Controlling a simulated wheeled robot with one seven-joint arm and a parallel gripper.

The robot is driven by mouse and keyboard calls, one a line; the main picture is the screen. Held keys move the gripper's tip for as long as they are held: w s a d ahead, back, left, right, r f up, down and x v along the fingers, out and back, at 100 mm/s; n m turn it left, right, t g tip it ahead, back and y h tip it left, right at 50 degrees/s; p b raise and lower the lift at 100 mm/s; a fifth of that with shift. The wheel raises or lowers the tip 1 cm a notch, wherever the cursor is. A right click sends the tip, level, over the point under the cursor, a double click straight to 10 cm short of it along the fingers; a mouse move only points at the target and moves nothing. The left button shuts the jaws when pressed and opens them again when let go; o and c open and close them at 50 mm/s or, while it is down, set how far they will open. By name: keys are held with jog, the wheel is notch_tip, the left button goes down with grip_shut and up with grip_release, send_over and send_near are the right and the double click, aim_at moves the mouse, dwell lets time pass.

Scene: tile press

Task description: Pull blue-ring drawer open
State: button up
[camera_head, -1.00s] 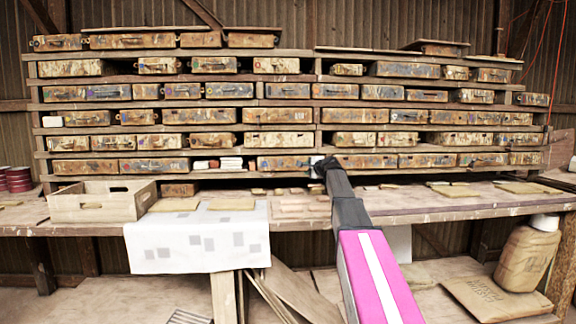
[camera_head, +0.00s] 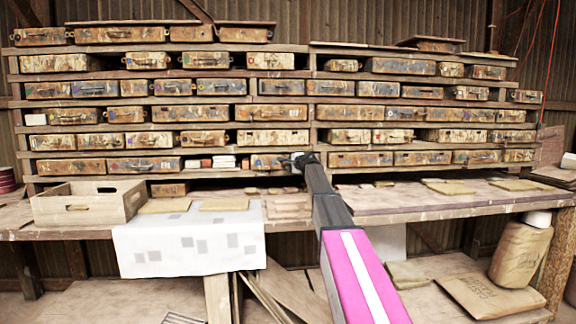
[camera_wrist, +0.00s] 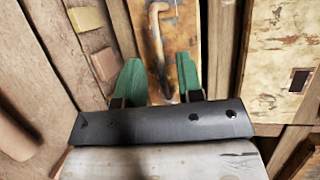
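A worn, rust-brown drawer (camera_head: 264,161) sits in the bottom shelf row in the head view, just left of the middle post. My gripper (camera_head: 294,159) is at its right part and hides that end. In the wrist view, the two green fingers of my gripper (camera_wrist: 159,76) stand apart. A bent, rusty handle (camera_wrist: 157,35) on the drawer front (camera_wrist: 182,40) shows between them, its lower end near the fingers. I cannot tell whether a finger touches it. No blue ring on this drawer can be made out, and the drawer looks flush with its neighbours.
The shelf rack holds several rows of similar drawers. An empty wooden crate (camera_head: 82,207) and a white patterned cloth (camera_head: 150,240) are on the bench at left. Flat tiles (camera_head: 225,204) lie on the bench below the drawers. White and red blocks (camera_head: 222,161) fill a slot left of the drawer.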

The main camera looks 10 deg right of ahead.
jog(key=shift+x, duration=0.85)
grip_shut()
jog(key=s, duration=2)
jog(key=shift+s, duration=0.1)
grip_release()
